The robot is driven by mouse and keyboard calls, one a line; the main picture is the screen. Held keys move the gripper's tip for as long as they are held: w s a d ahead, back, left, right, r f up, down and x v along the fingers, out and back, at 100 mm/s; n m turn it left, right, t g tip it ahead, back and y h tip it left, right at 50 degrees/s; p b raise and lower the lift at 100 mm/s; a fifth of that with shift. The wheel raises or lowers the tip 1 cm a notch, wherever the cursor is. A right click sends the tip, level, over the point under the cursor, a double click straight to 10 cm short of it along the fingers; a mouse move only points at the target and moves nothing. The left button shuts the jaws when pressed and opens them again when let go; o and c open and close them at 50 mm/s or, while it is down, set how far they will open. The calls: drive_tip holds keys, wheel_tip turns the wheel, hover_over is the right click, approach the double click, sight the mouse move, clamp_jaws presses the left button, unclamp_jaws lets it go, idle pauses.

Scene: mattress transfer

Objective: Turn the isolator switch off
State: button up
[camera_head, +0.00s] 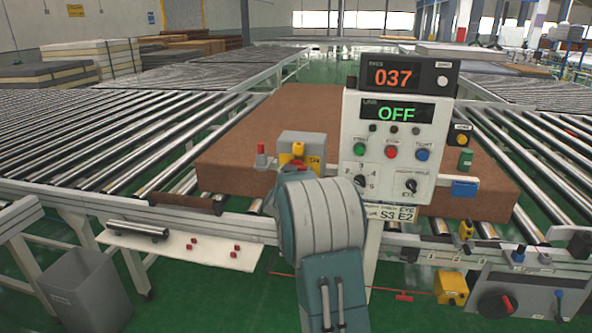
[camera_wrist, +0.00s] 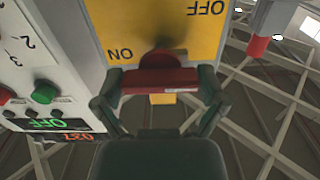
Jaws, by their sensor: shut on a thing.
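The isolator switch is a grey box (camera_head: 303,140) with a yellow plate, left of the white control panel. In the wrist view its yellow plate (camera_wrist: 130,22) fills the top and appears upside down, with ON at lower left and OFF at upper right. A red handle (camera_wrist: 160,80) sits at the plate's lower edge in this view. My gripper (camera_wrist: 160,84) is shut on this handle, one finger at each end. I cannot tell exactly which mark the handle points to.
The white control panel (camera_head: 392,128) stands close on the right, with buttons and a green OFF display (camera_head: 405,112). A brown mattress (camera_head: 237,158) lies on the rollers behind. A grey bin (camera_head: 82,290) stands at lower left.

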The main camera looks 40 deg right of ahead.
drive_tip(key=shift+a+f, duration=0.1)
idle(0.4)
drive_tip(key=o, duration=0.8)
drive_tip(key=shift+w, duration=0.1)
drive_tip(key=v, duration=1.1)
drive_tip(key=shift+s+a, duration=0.3)
